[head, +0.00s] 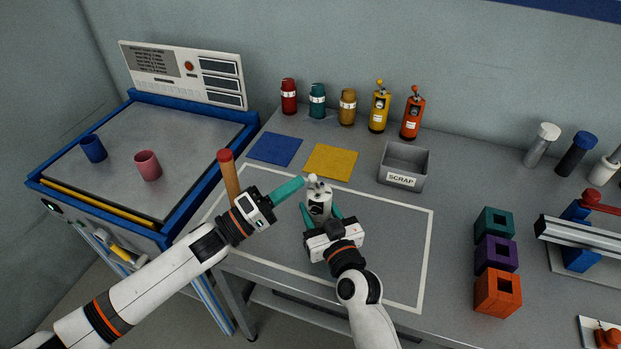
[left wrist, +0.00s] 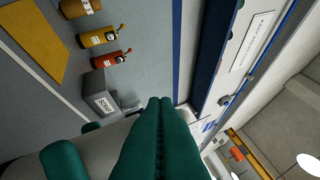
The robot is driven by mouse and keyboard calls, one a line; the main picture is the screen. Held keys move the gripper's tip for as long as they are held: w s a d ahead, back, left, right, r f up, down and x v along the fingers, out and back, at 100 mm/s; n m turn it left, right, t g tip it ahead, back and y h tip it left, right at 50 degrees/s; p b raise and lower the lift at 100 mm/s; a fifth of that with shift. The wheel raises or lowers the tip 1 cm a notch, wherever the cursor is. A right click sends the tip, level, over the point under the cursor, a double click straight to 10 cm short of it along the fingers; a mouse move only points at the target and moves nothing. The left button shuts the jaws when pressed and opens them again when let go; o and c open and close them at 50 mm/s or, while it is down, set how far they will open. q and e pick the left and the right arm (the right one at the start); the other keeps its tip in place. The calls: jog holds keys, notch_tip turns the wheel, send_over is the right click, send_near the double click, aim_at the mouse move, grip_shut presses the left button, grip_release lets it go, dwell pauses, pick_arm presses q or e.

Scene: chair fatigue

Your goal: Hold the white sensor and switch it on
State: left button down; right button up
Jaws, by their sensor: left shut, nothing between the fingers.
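The white sensor (head: 319,204) stands upright over the front work area, with a small knob on top. It looks like the yellow and orange sensors at the back. My right gripper (head: 322,212) has its teal fingers on both sides of the sensor's body and appears shut on it. My left gripper (head: 301,182) is shut and empty, its fingertips beside the sensor's top knob; I cannot tell whether they touch. In the left wrist view the shut left fingers (left wrist: 160,105) fill the middle, and a pale body beside them is partly hidden.
A grey scrap bin (head: 403,166) stands just behind. Yellow (head: 379,108) and orange (head: 412,113) sensors stand at the back. Coloured blocks (head: 496,254) are on the right. The white-outlined area (head: 395,240) has free room.

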pick_arm(q)
jog(key=shift+s+d+r, duration=0.1)
jog(key=shift+d+r, duration=0.15)
jog(key=shift+d, duration=0.1)
jog(key=shift+s+d+r, duration=0.15)
jog(key=shift+d+r, duration=0.3)
jog(key=shift+d, duration=0.3)
dwell(1.1)
jog(key=shift+a, duration=0.1)
jog(key=shift+w+a+f, duration=0.15)
jog(key=shift+a+f, duration=0.2)
jog(key=shift+a, duration=0.2)
jog(key=shift+w+a+f, duration=0.1)
jog(key=shift+a+f, duration=0.25)
jog(key=shift+a, duration=0.15)
jog(key=a, duration=0.1)
jog(key=a+f, duration=0.1)
jog(key=w+a+f, duration=0.1)
jog(key=a, duration=0.1)
jog(key=shift+a+f, duration=0.1)
jog(key=shift+f, duration=0.15)
